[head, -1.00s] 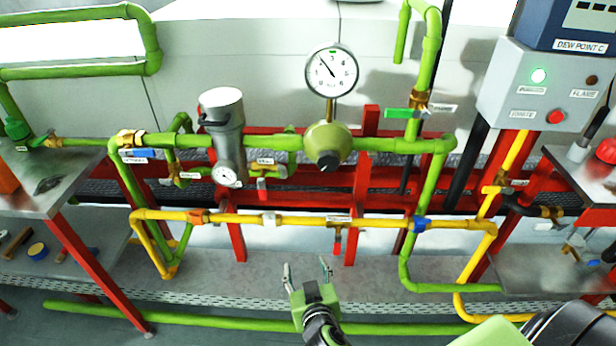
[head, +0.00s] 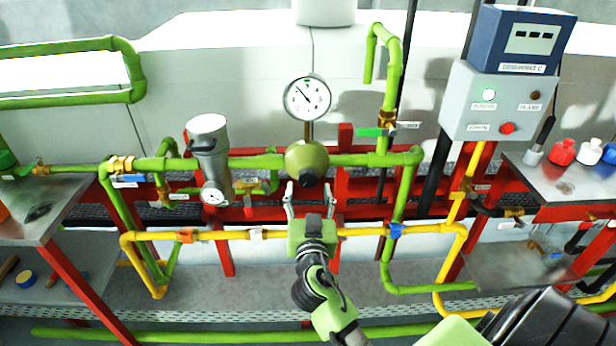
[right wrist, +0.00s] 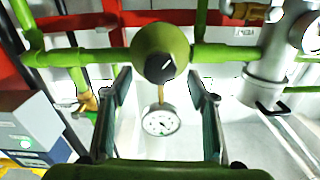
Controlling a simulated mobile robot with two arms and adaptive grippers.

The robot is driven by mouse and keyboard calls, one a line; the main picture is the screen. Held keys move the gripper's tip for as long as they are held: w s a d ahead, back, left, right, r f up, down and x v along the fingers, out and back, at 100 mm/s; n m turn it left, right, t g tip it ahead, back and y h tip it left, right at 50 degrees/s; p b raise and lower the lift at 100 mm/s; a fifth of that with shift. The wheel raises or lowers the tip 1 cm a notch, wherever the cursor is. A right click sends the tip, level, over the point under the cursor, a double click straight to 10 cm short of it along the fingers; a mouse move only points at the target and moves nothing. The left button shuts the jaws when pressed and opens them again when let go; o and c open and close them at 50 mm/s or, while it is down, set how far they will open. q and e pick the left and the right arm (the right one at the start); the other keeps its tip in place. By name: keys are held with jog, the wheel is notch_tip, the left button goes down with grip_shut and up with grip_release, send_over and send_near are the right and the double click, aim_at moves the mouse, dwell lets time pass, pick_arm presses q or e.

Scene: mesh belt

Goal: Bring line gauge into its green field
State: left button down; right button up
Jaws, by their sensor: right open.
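The line gauge (head: 307,97) is a round white dial on a stem above the green pressure regulator (head: 306,157). Its needle points to the upper left, and a small green mark shows near the top of the dial. The regulator has a black knob (head: 308,180) at its front. My right gripper (head: 311,190) is open and empty just below and in front of this knob. In the right wrist view the knob (right wrist: 160,68) shows between the spread fingers, apart from them, and the gauge (right wrist: 161,121) appears upside down. My left gripper is not in view.
A grey cylinder (head: 209,150) with a small dial stands on the green pipe to the left. A yellow pipe (head: 270,234) runs below. A grey control box (head: 497,104) with a lit green lamp is at the right. Steel shelves (head: 575,185) flank the rig.

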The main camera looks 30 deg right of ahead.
aim_at(309, 182)
jog(key=shift+p+x, duration=0.4)
jog(key=shift+x, duration=1.55)
jog(key=c, duration=1.1)
jog(key=shift+f, duration=0.1)
jog(key=n+b, duration=0.1)
jog(key=n, duration=0.2)
jog(key=shift+n, duration=0.4)
jog(key=n, duration=0.5)
jog(key=shift+s+d+n, duration=0.1)
jog(key=shift+n, duration=0.2)
